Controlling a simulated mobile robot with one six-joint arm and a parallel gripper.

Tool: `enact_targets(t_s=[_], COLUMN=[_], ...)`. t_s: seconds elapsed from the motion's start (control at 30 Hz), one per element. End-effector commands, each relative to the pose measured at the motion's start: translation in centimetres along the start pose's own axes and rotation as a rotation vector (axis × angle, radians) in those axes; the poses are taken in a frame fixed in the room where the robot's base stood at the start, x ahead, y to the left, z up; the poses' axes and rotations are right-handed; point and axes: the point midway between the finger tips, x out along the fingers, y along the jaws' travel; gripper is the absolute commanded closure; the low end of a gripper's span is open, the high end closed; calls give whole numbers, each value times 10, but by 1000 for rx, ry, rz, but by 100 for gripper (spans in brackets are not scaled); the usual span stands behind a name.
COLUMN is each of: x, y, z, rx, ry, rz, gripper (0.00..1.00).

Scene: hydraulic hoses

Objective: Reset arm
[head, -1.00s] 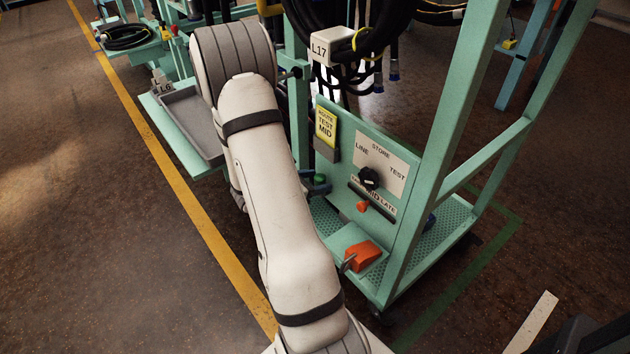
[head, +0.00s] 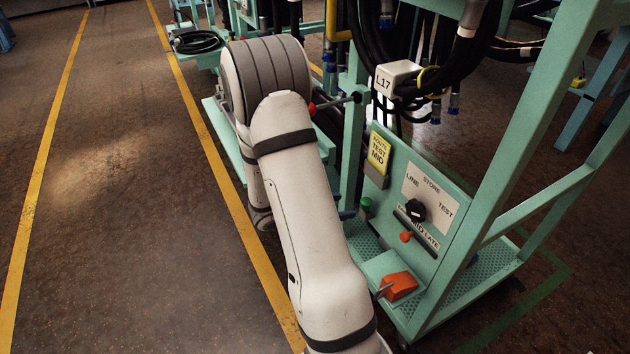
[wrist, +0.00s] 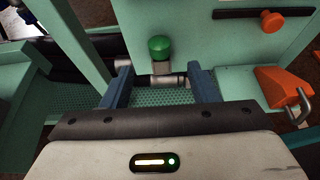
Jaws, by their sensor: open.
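My gripper (wrist: 160,88) shows in the wrist view with its two blue-grey fingers apart and nothing held between them. Beyond the fingertips stands a green cap (wrist: 160,47) on a metal fitting, in front of the mint-green panel. I cannot tell how far the fingers are from it. The green cap (head: 366,204) shows there just right of my arm, at the panel's left foot.
The mint panel (head: 420,240) carries a black selector knob (head: 415,210), an orange slider knob (head: 406,236) and a yellow tag (head: 379,152). An orange block (head: 400,286) sits low in front. The floor to the left is clear.

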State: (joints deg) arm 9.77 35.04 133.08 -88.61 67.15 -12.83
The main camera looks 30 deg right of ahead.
Motion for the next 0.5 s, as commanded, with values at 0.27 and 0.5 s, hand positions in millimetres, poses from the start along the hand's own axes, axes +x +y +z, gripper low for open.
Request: enact_targets(t_s=[0.27, 0.5], x=[-5, -66], y=[-2, -32], z=[9, 90], rx=[22, 301], ry=[7, 118], rz=[-9, -134], gripper=[46, 46])
